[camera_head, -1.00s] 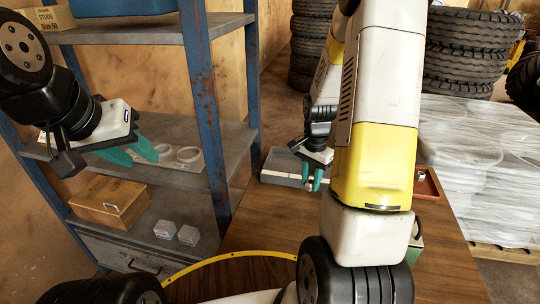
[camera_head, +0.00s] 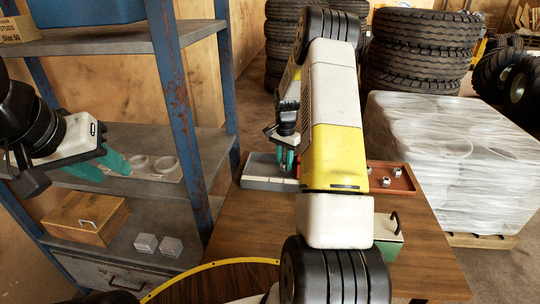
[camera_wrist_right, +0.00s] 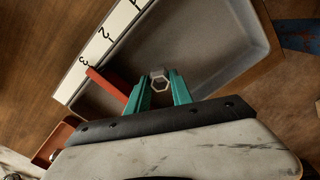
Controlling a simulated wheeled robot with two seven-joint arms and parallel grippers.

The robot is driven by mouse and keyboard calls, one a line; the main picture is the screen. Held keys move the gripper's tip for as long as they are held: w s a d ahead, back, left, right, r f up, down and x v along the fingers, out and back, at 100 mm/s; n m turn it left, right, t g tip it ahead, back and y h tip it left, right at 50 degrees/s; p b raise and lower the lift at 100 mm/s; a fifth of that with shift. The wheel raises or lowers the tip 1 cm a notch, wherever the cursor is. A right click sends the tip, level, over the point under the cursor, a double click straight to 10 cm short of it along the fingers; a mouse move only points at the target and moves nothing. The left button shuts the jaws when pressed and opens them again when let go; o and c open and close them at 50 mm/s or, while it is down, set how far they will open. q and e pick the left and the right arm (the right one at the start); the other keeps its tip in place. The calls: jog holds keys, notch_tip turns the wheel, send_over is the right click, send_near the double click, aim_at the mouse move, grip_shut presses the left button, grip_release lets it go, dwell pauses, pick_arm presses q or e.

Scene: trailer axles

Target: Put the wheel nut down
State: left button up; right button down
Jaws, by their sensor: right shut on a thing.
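My right gripper (camera_wrist_right: 159,92) has teal fingers and is shut on a silver hexagonal wheel nut (camera_wrist_right: 160,80), held between the fingertips. In the right wrist view the nut appears over the grey tray (camera_wrist_right: 205,80); its height above the floor of the tray is hard to tell. In the head view this gripper (camera_head: 286,158) is at the grey tray (camera_head: 264,172), and the nut is too small to make out. My left gripper (camera_head: 100,167) is open and empty in front of the shelf, its teal fingers apart.
A white strip with numbers (camera_wrist_right: 88,68) and a red bar (camera_wrist_right: 106,84) lie along the tray. A red tray (camera_head: 408,184) with several nuts stands to the right on the wooden table (camera_head: 245,220). A green box (camera_head: 387,238) is nearer. A shelf (camera_head: 140,190) stands left.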

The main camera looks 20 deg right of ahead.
jog(key=shift+f, duration=0.75)
jog(key=shift+f, duration=0.1)
jog(key=c, duration=1.1)
grip_release()
